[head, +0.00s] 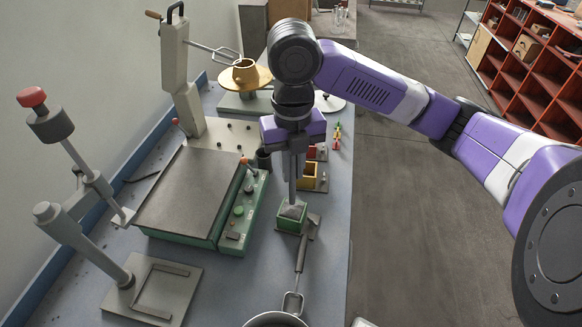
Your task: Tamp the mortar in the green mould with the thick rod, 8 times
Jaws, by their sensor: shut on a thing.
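The green mould (289,226) stands on the bench right of the green-edged machine. Grey mortar (297,211) shows at its top. My gripper (294,150) is above the mould, pointing down and shut on a grey upright rod (292,185). The rod's lower end meets the mortar in the green mould; how deep it goes I cannot tell. The fingertips are small and partly hidden by my purple wrist.
A yellow mould (308,184) and a red mould (322,153) stand behind the green one. A bowl (275,319) is at the front edge. The flat machine plate (190,192) is left.

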